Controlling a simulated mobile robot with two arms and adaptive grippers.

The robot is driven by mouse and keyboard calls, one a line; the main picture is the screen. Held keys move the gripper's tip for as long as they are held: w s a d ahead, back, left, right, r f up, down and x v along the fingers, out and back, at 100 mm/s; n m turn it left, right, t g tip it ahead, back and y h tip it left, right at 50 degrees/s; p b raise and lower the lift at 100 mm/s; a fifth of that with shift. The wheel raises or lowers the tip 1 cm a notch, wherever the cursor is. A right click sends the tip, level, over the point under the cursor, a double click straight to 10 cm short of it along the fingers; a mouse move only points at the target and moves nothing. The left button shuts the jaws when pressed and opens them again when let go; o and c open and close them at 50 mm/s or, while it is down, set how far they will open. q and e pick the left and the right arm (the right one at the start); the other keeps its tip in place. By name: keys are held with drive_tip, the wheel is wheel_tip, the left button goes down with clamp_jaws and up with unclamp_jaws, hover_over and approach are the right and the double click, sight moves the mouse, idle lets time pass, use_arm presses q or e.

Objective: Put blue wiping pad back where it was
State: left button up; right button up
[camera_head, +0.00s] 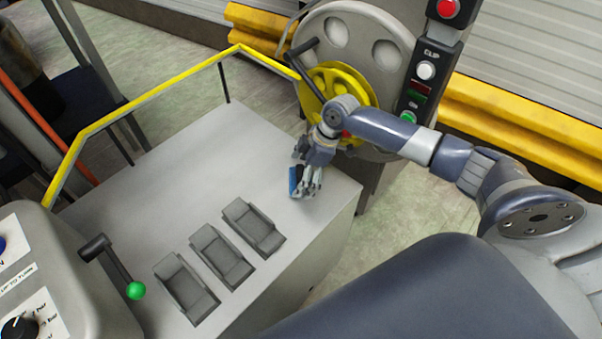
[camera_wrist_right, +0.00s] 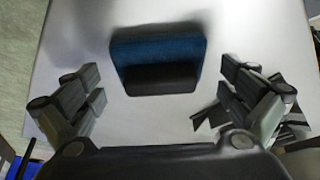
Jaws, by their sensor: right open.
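The blue wiping pad (camera_head: 294,180) is on the light grey table top (camera_head: 185,165), near its far right corner. In the right wrist view the pad (camera_wrist_right: 158,50) shows a blue body with a dark grip (camera_wrist_right: 160,79) on its near side. My right gripper (camera_head: 305,187) is just above and beside the pad in the head view. In the wrist view its open fingers (camera_wrist_right: 158,100) are spread to the left and right of the pad, with gaps on both sides. It holds nothing. My left gripper does not show.
Several grey holders (camera_head: 222,255) stand in a row on the table. A yellow rail (camera_head: 150,98) runs along the far edge. A yellow wheel (camera_head: 340,88) and button panel (camera_head: 426,70) stand behind my right arm.

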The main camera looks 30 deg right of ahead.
drive_tip(key=v, duration=1.2)
drive_tip(key=shift+r, duration=0.2)
